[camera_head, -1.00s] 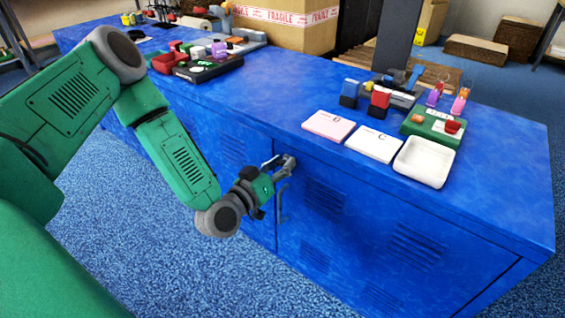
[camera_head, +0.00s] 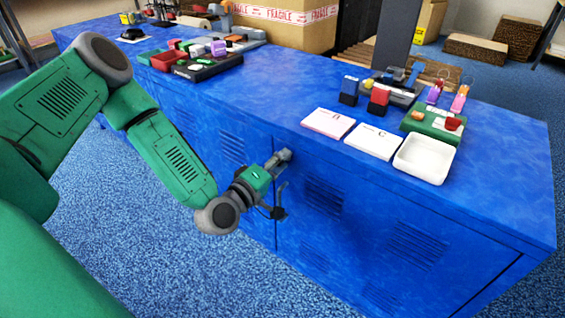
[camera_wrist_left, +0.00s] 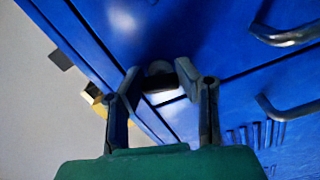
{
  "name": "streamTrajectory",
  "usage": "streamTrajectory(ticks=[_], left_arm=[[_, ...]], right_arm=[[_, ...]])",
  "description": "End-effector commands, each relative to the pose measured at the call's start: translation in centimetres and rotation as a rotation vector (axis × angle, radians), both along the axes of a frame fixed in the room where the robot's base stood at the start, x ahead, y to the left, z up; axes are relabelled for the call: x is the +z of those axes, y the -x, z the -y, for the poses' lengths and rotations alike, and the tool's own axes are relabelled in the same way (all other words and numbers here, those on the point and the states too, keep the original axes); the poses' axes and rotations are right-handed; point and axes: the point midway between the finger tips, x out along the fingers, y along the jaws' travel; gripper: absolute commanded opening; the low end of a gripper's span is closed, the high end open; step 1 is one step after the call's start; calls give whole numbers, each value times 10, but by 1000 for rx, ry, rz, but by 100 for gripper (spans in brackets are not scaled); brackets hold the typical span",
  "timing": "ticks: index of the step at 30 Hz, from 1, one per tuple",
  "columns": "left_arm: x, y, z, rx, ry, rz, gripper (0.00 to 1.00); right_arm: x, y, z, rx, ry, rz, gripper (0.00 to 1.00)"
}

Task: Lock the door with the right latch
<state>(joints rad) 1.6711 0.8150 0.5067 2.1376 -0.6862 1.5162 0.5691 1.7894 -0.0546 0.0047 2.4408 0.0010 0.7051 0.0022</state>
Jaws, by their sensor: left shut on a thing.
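My left gripper (camera_head: 262,180) is at the front of the blue cabinet, at the upper part of the seam between two doors. It is shut on a small grey latch (camera_head: 284,156), which shows just past the fingers. In the left wrist view, the two fingers of the left gripper (camera_wrist_left: 160,75) stand either side of the latch (camera_wrist_left: 159,67), which they partly hide. The blue door (camera_head: 340,215) right of the seam looks closed. Two curved metal handles show in the wrist view, an upper one (camera_wrist_left: 285,38) and a lower one (camera_wrist_left: 290,112). My right gripper is not in view.
On the cabinet top (camera_head: 275,95) stand a white tray (camera_head: 425,158), two cards, a green block set (camera_head: 433,122) and small coloured parts. A black tray (camera_head: 207,66) and a large carton (camera_head: 285,25) are farther back. Blue carpet (camera_head: 110,190) is clear in front.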

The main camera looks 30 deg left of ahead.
Motion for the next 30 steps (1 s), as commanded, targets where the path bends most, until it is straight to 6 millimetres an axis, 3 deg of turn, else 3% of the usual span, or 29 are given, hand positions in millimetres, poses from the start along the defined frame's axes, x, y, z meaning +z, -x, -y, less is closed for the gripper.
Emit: streamTrajectory(ticks=[12, 30], left_arm=[[-2, 0, -5, 12, 230, -20, 0], [-3, 0, -5, 13, 280, -27, 0]], right_arm=[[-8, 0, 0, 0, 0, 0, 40], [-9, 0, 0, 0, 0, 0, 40]])
